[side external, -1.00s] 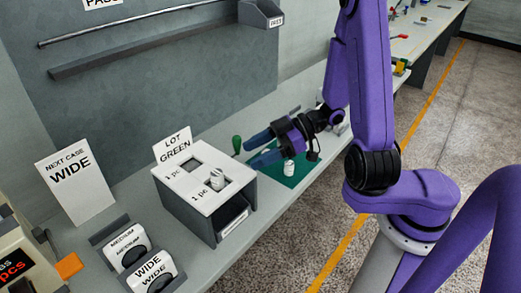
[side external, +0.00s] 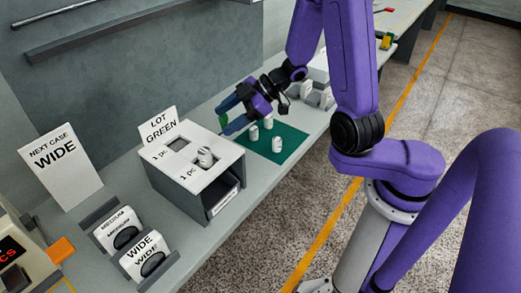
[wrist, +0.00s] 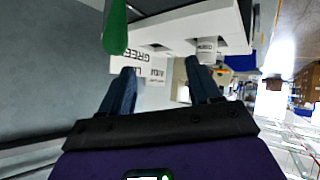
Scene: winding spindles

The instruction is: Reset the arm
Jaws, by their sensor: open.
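My gripper (side external: 228,114) is open and empty, raised behind the white-topped box (side external: 217,163) near the left back of the green mat (side external: 293,153). Its two blue fingers also show apart in the wrist view (wrist: 160,72), with nothing between them. White spindles stand on the mat: one at the back (side external: 268,121), one at the left (side external: 253,133) and one at the front (side external: 277,145). Another white spindle (side external: 204,157) stands in the front opening of the box top; the back opening (side external: 178,144) looks empty.
A green-handled object (wrist: 115,28) is close to my gripper in the wrist view. "MEDIUM" and "WIDE" holders (side external: 147,257) and a "NEXT CASE WIDE" card (side external: 60,163) are left. Grey racked pieces (side external: 327,96) stand behind the mat.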

